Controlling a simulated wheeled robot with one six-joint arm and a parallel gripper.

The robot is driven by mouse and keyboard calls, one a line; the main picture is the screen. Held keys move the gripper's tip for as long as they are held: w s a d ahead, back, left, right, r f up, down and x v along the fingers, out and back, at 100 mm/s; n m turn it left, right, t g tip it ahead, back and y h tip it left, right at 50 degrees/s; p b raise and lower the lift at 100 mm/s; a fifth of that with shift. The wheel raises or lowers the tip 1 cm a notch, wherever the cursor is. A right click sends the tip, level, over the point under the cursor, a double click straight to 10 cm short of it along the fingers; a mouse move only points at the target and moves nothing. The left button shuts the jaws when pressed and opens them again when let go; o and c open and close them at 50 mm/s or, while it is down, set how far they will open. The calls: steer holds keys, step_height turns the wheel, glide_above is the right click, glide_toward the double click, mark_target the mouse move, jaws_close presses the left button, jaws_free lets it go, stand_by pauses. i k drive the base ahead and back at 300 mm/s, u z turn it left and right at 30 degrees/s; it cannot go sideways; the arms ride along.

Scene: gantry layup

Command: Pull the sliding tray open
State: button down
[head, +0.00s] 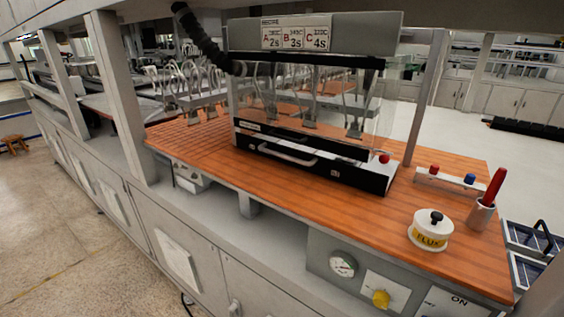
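The sliding tray (318,166) shows as a long, low black front at the base of a bench machine (318,32). A pale bar handle (287,155) sits on the left part of that front. The tray front looks close against the machine's base, but I cannot tell exactly how far in it is. Clear panels enclose the space above it. My gripper is not in view, and nothing is seen touching the handle.
The wooden bench top (300,205) is clear in front of the tray. A red button (384,158) is at the machine's right corner. A white flux pot (430,231) and a cup (481,214) holding a red-handled tool stand at right. A post (118,95) rises at left.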

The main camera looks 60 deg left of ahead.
mark_target(374, 177)
steer(key=u, duration=2.1)
